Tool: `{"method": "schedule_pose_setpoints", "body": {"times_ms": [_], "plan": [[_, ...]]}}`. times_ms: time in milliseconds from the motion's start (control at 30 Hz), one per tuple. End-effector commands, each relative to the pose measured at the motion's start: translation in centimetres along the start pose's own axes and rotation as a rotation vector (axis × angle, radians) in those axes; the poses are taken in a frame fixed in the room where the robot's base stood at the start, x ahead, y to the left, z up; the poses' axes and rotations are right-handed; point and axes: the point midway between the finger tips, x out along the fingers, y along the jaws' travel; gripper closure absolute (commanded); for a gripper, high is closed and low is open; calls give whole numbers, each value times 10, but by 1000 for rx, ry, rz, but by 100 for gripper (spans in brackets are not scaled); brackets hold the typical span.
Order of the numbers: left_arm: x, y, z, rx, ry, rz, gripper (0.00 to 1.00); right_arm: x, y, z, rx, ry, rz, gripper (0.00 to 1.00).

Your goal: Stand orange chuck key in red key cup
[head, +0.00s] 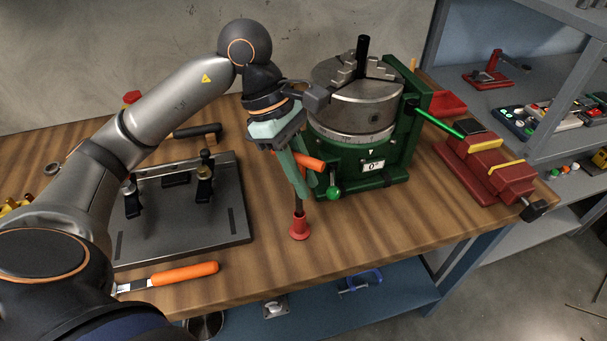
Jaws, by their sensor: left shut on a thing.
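My left gripper (302,170) has teal fingers and points down. It is shut on the orange chuck key (313,162), whose orange cross handle sticks out to the right of the fingers. The key's dark shank hangs upright below the fingertips. Its lower end meets the mouth of the red key cup (299,230), and I cannot tell how deep it sits. The red cup stands on the wooden bench near its front edge. The fingers hide part of the key. My right gripper is not in view.
A green rotary table with a grey chuck (356,95) stands close behind and right of the key. A black fixture plate (185,225) lies to the left. An orange-handled tool (185,273) lies at the front. A red vise (485,170) sits at the right.

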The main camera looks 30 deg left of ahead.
Motion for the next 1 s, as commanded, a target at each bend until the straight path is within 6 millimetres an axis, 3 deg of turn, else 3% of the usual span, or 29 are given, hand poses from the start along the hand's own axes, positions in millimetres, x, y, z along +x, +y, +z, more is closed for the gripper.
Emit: {"method": "schedule_pose_setpoints", "body": {"times_ms": [1000], "plan": [[15, 0, -6, 0, 0, 1, 100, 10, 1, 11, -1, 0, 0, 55]]}}
